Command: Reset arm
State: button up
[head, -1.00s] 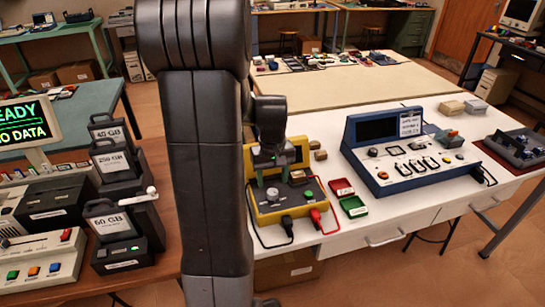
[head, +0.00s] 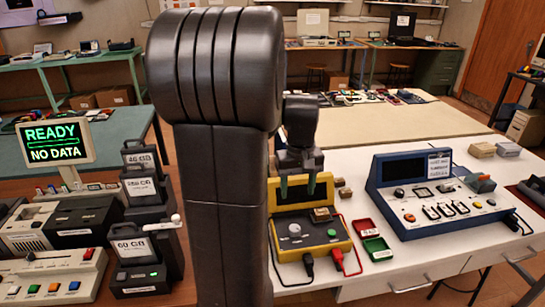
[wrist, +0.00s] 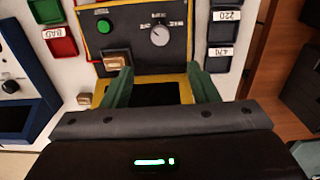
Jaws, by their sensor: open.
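My gripper (head: 297,187) hangs at the end of my dark arm, in front of the screen of the yellow test box (head: 310,236). Its two green fingers are apart, with nothing between them. In the wrist view my gripper (wrist: 160,90) is open over the yellow box's screen end. The box's dark panel (wrist: 135,38) shows a green button and a dial there. A small tan block (wrist: 117,60) sits on the panel beyond the fingertips. It also shows on the box in the head view (head: 322,214). My arm hides part of the table.
A blue instrument (head: 440,195) stands right of the yellow box, with red and green trays (head: 377,248) between them. Black and red cables run from the box's front.

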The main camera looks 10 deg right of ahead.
aim_at(295, 227)
jog(key=shift+f, duration=0.15)
notch_tip(295, 227, down, 14)
jog(key=shift+r, duration=0.2)
dwell(0.5)
